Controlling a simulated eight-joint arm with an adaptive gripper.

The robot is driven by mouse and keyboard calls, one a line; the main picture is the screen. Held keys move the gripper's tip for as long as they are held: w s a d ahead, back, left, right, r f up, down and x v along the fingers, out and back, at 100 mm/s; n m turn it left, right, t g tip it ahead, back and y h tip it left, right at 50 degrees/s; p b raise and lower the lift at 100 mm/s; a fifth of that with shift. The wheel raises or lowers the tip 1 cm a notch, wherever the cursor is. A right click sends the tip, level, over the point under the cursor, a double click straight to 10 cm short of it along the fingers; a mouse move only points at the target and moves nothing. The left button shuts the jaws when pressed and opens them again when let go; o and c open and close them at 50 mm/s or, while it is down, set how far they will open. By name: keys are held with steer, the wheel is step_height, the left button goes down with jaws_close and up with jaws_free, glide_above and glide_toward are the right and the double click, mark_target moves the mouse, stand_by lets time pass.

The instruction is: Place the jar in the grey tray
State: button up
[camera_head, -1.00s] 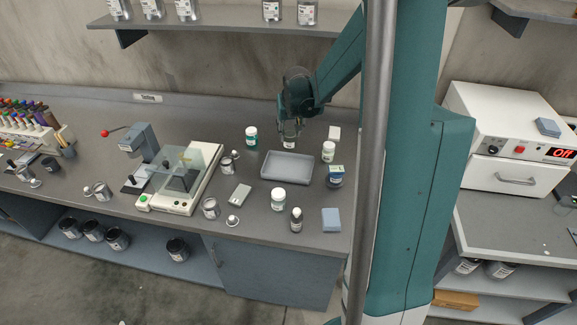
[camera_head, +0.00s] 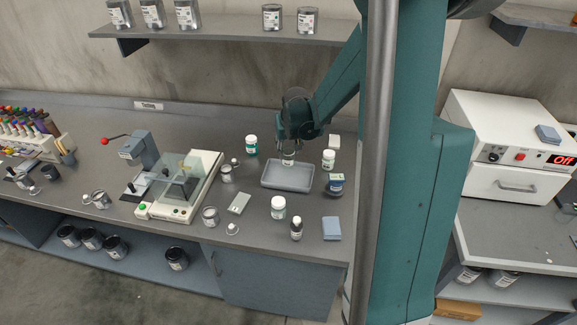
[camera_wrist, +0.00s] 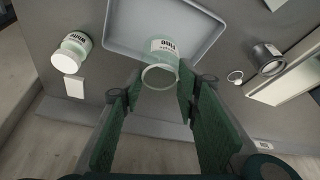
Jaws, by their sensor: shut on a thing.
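The jar (camera_wrist: 166,52) is a clear, pale glass jar with a white label and a round rim facing the wrist camera. My gripper (camera_wrist: 158,88) is shut on it near the rim, with a finger on either side. In the head view the jar (camera_head: 288,159) hangs below my gripper (camera_head: 289,150), at the back part of the grey tray (camera_head: 287,187). The tray is shallow, rectangular and otherwise empty; it also shows behind the jar in the wrist view (camera_wrist: 120,25). I cannot tell whether the jar's base touches the tray floor.
A white-lidded jar (camera_head: 328,160) and a white block (camera_head: 334,141) stand right of the tray.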

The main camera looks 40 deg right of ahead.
mark_target(289, 163)
steer(key=shift+f, duration=1.65)
steer(key=shift+f, duration=0.1)
steer(key=shift+f+b, duration=0.3)
steer(key=shift+f, duration=1.65)
steer(key=shift+f, duration=0.15)
steer(key=o, duration=0.8)
steer(key=shift+p+v, duration=0.55)
steer(key=shift+v, duration=5.6)
steer(key=shift+d, duration=0.1)
